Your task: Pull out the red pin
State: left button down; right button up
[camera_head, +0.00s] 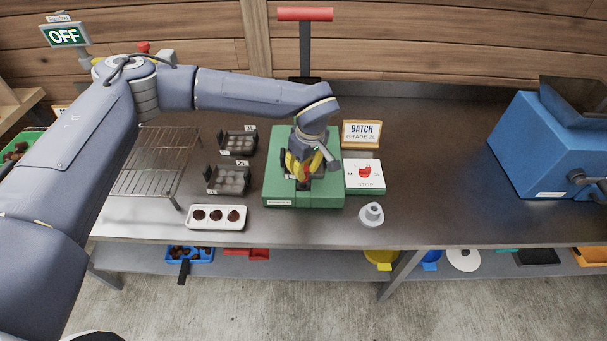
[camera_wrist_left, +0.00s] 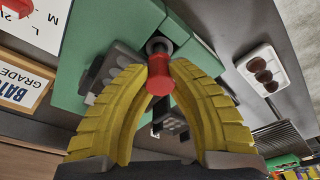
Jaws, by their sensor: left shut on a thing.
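The red pin (camera_wrist_left: 160,78) shows in the left wrist view with its head between the two yellow fingertips of my left gripper (camera_wrist_left: 159,68). The gripper is shut on it. The pin's far end meets a round grey collar (camera_wrist_left: 159,46) on the green machine (camera_wrist_left: 105,25). In the head view my left gripper (camera_head: 305,172) points down over the front part of the green machine (camera_head: 275,190), and only a little red of the pin shows between the fingers. My right gripper is in neither view.
A tray (camera_head: 217,226) with three brown chestnuts lies left of the machine, near two dark moulds and a wire rack (camera_head: 155,160). Right of it are a BATCH sign (camera_head: 361,129), a white dial card (camera_head: 357,186) and a small grey weight (camera_head: 371,214). A blue machine (camera_head: 530,150) stands far right.

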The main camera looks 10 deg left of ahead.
pick_arm(q)
notch_tip(320, 180, up, 17)
dwell(0.5)
jog(key=shift+f, duration=0.1)
